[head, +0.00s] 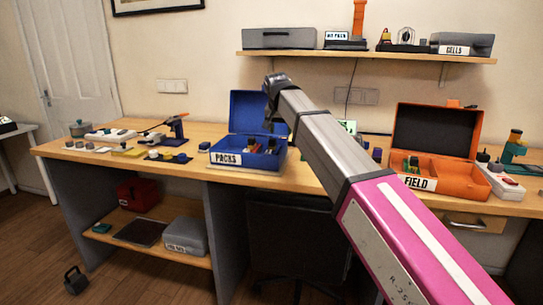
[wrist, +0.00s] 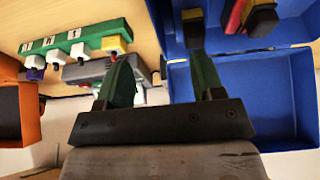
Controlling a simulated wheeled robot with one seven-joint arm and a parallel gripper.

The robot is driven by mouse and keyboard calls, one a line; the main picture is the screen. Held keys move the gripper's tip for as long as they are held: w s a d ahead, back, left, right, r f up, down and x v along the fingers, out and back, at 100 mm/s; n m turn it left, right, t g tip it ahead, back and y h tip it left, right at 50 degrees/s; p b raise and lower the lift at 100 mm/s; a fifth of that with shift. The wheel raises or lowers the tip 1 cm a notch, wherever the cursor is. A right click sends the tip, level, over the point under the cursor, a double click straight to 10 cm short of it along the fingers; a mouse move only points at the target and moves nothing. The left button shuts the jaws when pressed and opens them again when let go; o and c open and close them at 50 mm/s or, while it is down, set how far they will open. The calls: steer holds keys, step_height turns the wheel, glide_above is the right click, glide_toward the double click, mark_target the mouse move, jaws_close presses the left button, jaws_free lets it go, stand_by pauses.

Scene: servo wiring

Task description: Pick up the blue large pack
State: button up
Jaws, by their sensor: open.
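A blue open case labelled PACKS (head: 226,159) stands on the workbench, its lid up at the back. Several dark and coloured packs (head: 270,145) sit inside it, small and partly hidden by the case wall. I cannot tell for certain which is the blue large pack. My gripper (head: 270,100) is above the case, in front of its raised lid. In the wrist view my gripper (wrist: 160,57) has its two green-tipped fingers apart with nothing held between them.
An orange case labelled FIELD (head: 447,186) stands open to the right on the bench. A soldering stand (head: 177,130) and small parts lie on the left. A shelf (head: 365,56) with boxes hangs above. A green-topped strip with plugs (wrist: 75,45) shows in the wrist view.

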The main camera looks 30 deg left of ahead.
mark_target(271, 148)
steer(key=a, duration=0.1)
steer(key=s+a, duration=0.2)
steer(key=a, duration=0.1)
steer(key=shift+s+f, duration=0.2)
steer(key=shift+s, duration=0.05)
steer(key=x, duration=0.5)
steer(key=shift+w+x, duration=0.15)
steer(key=shift+x, duration=1.3)
steer(key=shift+w+x, duration=0.15)
steer(key=shift+x, duration=1.25)
steer(key=shift+r, duration=0.15)
steer(key=c, duration=1)
steer(key=shift+r, duration=0.1)
